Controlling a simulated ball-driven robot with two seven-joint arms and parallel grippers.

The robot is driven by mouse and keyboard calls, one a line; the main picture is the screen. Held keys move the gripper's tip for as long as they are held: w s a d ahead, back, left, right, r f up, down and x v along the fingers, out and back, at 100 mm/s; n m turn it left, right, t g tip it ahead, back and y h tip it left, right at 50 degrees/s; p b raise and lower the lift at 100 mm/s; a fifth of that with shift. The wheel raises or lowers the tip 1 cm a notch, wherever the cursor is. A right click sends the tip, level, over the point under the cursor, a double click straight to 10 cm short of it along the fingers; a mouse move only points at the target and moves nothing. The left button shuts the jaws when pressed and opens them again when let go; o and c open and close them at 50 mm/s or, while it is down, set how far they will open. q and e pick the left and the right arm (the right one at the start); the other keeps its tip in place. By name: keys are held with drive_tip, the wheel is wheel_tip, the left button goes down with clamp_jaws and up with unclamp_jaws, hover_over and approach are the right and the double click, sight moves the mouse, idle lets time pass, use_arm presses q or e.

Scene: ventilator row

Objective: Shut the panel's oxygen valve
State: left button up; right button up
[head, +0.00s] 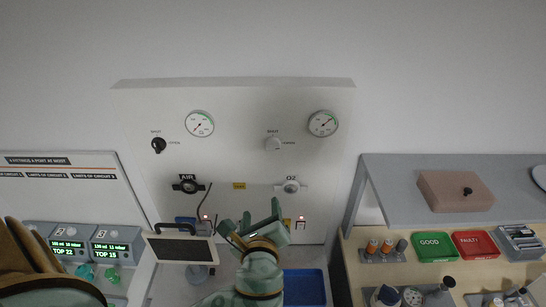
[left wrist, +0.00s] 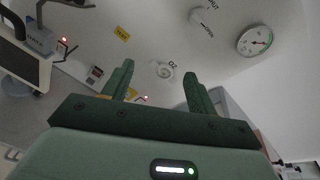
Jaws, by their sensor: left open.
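The oxygen valve is a pale round knob (head: 273,144) on the white wall panel (head: 240,100). It sits above the O2 outlet (head: 290,187), with SHUT printed above it and OPEN to its right. I cannot make out for sure which mark it points to. The knob also shows at the top of the left wrist view (left wrist: 196,15). My left gripper (head: 252,219) is open and empty, in front of the panel's lower edge, below the knob and apart from it. Its two green fingers (left wrist: 158,76) spread below the knob in the left wrist view. My right gripper is not in view.
A black AIR valve (head: 158,145) and two gauges (head: 200,123) (head: 323,123) are on the panel. A screen on a stand (head: 181,248) stands left of my gripper. A grey shelf (head: 400,185) and coloured trays (head: 434,246) are at right; a blue bin (head: 304,287) is below.

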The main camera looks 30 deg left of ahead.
use_arm(q)
wheel_tip(320, 180, up, 4)
drive_tip(key=w+d+m+t+y, duration=0.1)
drive_tip(key=w+d+m+t, duration=0.15)
drive_tip(key=m, duration=0.25)
drive_tip(key=p, duration=0.3)
approach(273, 146)
drive_tip(key=x, duration=0.5)
drive_tip(key=f+x, duration=0.1)
drive_tip(key=x, duration=0.2)
drive_tip(key=shift+w+a, duration=0.1)
drive_tip(key=shift+w, duration=0.1)
drive_tip(key=c, duration=1)
